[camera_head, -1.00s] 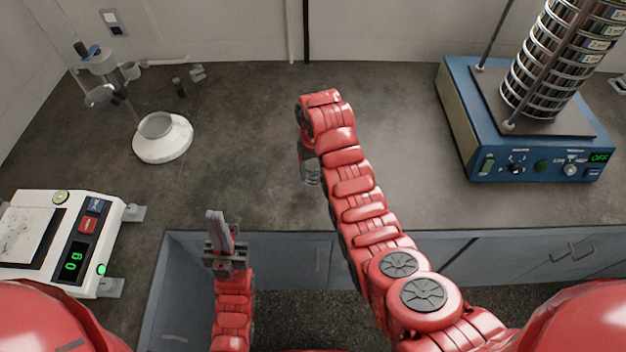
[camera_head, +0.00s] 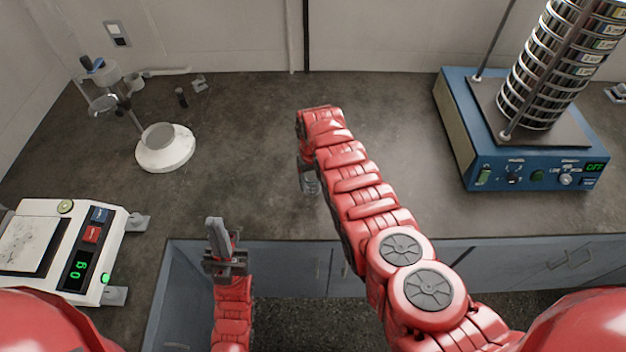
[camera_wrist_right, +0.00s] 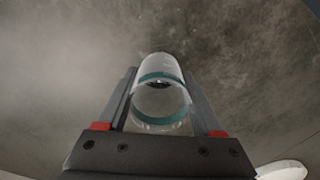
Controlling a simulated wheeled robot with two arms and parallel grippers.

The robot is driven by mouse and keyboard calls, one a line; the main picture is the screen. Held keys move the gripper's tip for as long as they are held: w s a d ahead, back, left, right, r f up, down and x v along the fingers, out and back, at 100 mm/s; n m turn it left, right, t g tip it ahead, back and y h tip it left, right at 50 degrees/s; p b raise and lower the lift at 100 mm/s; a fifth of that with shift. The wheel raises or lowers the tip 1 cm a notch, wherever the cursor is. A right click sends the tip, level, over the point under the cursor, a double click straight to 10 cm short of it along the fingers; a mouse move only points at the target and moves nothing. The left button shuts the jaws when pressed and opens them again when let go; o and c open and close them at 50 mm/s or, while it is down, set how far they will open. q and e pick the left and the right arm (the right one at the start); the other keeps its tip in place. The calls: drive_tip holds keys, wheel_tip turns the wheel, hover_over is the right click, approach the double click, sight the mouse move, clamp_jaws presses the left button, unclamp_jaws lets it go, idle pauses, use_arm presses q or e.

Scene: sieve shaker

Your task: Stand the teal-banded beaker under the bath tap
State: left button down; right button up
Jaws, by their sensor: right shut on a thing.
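The teal-banded beaker (camera_wrist_right: 160,95) is clear glass with teal bands. In the right wrist view it sits between the two fingers of my right gripper (camera_wrist_right: 163,100), which is shut on it. In the head view my right gripper (camera_head: 308,182) is over the middle front of the counter, mostly hidden behind my arm, and the beaker is hard to make out there. My left gripper (camera_head: 220,238) is near the counter's front edge, empty, its fingers close together and pointing up. I cannot pick out the bath tap for certain; a stand with pale fittings (camera_head: 100,75) is at the back left.
A white round base with a grey pan (camera_head: 165,152) stands on the left of the counter. A balance (camera_head: 75,250) is at the front left. A blue sieve shaker (camera_head: 525,160) with stacked sieves (camera_head: 560,70) is at the right. The middle counter (camera_head: 240,130) is clear.

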drive_tip(key=shift+f, duration=0.1)
drive_tip(key=o, duration=1.4)
